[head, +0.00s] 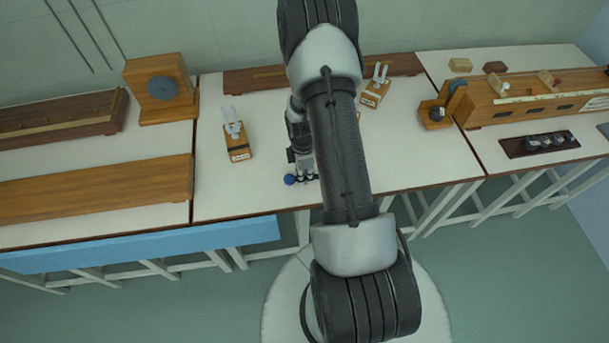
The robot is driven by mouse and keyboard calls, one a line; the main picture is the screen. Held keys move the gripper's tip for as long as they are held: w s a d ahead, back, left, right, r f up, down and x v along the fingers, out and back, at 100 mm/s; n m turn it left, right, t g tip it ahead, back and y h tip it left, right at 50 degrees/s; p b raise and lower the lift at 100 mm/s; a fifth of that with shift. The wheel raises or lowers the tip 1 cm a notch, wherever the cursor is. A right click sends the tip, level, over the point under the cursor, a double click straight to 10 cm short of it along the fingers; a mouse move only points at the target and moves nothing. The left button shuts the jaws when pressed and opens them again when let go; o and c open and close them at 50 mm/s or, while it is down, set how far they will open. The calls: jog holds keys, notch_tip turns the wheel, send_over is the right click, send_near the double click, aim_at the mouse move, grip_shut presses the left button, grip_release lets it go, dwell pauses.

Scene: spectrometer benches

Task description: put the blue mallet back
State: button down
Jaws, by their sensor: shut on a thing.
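The blue mallet shows as a small round blue head (290,180) just left of my gripper's tip, near the front edge of the middle bench. My gripper (304,177) points down at the bench and is shut on the mallet. The rest of the mallet is hidden by the fingers and my arm. I cannot tell whether the mallet touches the bench top.
Two wooden blocks with pale prongs stand on the middle bench, one at left (238,150) and one behind my arm (373,97). A dark rack with several round pieces (516,147) and a long wooden instrument (485,108) are on the right bench. Bare bench (250,195) lies left of my gripper.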

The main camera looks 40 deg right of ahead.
jog(key=c, duration=1.6)
grip_release()
jog(key=shift+c, duration=0.2)
jog(key=w+a+r+m+p, duration=0.1)
jog(key=a+r+p, duration=0.1)
jog(key=r, duration=0.9)
jog(key=w+a+r+m+p, duration=0.1)
jog(key=a+r+p, duration=0.15)
jog(key=r, duration=0.95)
jog(key=s+a+r+m+t, duration=0.25)
jog(key=a+r, duration=0.55)
jog(key=r, duration=0.4)
jog(key=s+a+r+m+t, duration=0.1)
jog(key=s+a+r+m, duration=0.2)
jog(key=s, duration=0.4)
jog(key=s+a+r+m+t, duration=0.1)
jog(key=s+a+r+m, duration=0.3)
jog(key=s+a+r, duration=0.2)
jog(key=shift+s+a+r, duration=0.3)
jog(key=shift+s+a, duration=0.15)
jog(key=shift+s, duration=0.55)
